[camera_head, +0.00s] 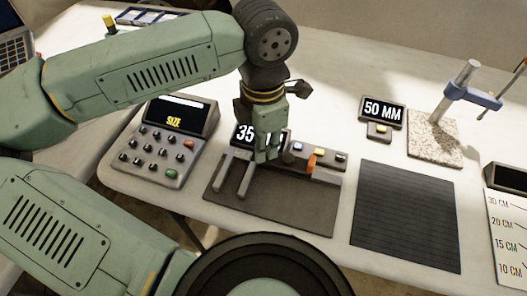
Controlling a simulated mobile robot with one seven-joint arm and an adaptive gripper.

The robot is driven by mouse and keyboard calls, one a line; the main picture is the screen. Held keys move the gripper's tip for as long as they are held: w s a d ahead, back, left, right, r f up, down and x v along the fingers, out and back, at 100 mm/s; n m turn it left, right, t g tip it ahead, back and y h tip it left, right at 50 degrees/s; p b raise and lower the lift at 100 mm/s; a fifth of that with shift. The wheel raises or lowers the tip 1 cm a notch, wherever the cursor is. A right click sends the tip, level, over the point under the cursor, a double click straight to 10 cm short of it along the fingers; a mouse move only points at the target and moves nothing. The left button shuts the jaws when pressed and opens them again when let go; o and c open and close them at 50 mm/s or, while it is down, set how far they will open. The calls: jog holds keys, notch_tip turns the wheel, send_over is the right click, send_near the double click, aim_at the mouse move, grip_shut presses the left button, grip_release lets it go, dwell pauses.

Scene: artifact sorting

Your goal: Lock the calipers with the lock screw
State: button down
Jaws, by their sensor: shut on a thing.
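The calipers (299,171) lie on a dark base plate (290,203) on the white table, with two grey jaws (233,178) pointing toward me at their left end. Their display behind reads 35, its right part covered by my gripper (266,156). My gripper points down at the calipers just right of the jaws and is shut on a part of them. The fingertips hide that part, so I cannot tell whether it is the lock screw. An orange lever-like piece (314,161) stands on the bar right of my gripper.
A keypad console (160,142) showing SIZE stands left. A dark ribbed mat (405,215) lies right. Behind are a 50 MM display (382,111) and a speckled stone slab (435,138) with a post. A centimetre chart (507,235) is at the right edge.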

jog(key=m+b, duration=0.3)
jog(key=shift+f+m, duration=0.2)
jog(key=shift+m, duration=0.1)
jog(key=shift+r+m+b, duration=0.2)
jog(key=shift+m+b, duration=0.75)
jog(key=shift+m, duration=0.45)
jog(key=c, duration=1.8)
grip_release()
jog(key=shift+r, duration=0.1)
notch_tip(320, 180, up, 12)
